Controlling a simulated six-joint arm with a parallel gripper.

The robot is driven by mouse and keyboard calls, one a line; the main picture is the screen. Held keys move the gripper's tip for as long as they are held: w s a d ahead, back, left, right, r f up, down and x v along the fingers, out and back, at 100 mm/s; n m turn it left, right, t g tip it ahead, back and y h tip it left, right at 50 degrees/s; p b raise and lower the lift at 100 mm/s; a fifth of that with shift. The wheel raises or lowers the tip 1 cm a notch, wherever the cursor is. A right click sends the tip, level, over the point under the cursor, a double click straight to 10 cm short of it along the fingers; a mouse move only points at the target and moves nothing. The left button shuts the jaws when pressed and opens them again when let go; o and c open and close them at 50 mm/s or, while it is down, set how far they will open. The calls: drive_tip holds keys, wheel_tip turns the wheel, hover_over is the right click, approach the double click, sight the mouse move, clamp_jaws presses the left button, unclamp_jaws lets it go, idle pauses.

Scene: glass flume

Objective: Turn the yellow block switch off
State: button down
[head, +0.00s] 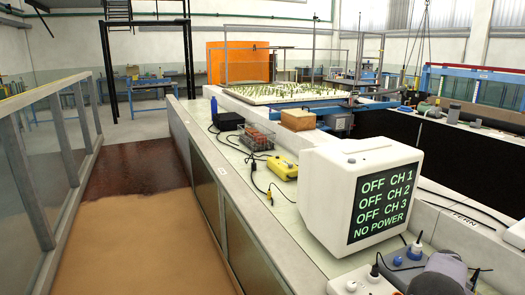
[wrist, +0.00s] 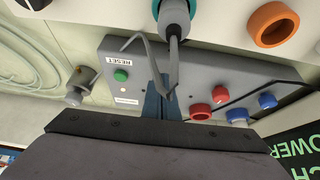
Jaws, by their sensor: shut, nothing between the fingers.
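The yellow block (head: 284,168) lies on the light bench top in the head view, left of the monitor, with a dark cable beside it. A small dark patch shows on its top; the switch position is too small to read. My gripper (wrist: 157,84) shows in the wrist view with its narrow blue-grey fingers together, empty, in front of a grey control box. The yellow block is not in the wrist view. The white monitor (head: 322,182) reads OFF CH 1, OFF CH 2, OFF CH 3, NO POWER.
The grey box (wrist: 125,58) has a green RESET button (wrist: 121,75) and red and blue sockets. A plug with a cable (wrist: 174,18) and an orange ring (wrist: 273,24) are close by.

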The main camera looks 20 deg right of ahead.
wheel_tip(320, 180, up, 6)
drive_tip(key=p, duration=0.3)
drive_tip(key=shift+a+p, duration=0.1)
drive_tip(key=shift+p, duration=0.2)
drive_tip(key=shift+f, duration=0.1)
drive_tip(key=w+a+r+n+t+y, duration=0.1)
drive_tip(key=w+a+n, duration=0.3)
drive_tip(key=a, duration=0.6)
drive_tip(key=w+a+r+n+y, duration=0.1)
drive_tip(key=w+a, duration=0.6)
drive_tip(key=a, duration=0.3)
drive_tip(key=w+a+r+n+t+y, duration=0.1)
drive_tip(key=w+a+r+n, duration=0.3)
drive_tip(key=a, duration=0.6)
drive_tip(key=s+a+f+n+y, duration=0.2)
drive_tip(key=a+n, duration=0.1)
drive_tip(key=a, duration=1.4)
drive_tip(key=s+a+f+n+g, duration=0.1)
drive_tip(key=s+a+n, duration=0.5)
drive_tip(key=s+a, duration=0.6)
drive_tip(key=a+g, duration=0.1)
drive_tip(key=a, duration=0.1)
drive_tip(key=shift+a+f+y, duration=0.35)
drive_tip(key=shift+y, duration=0.05)
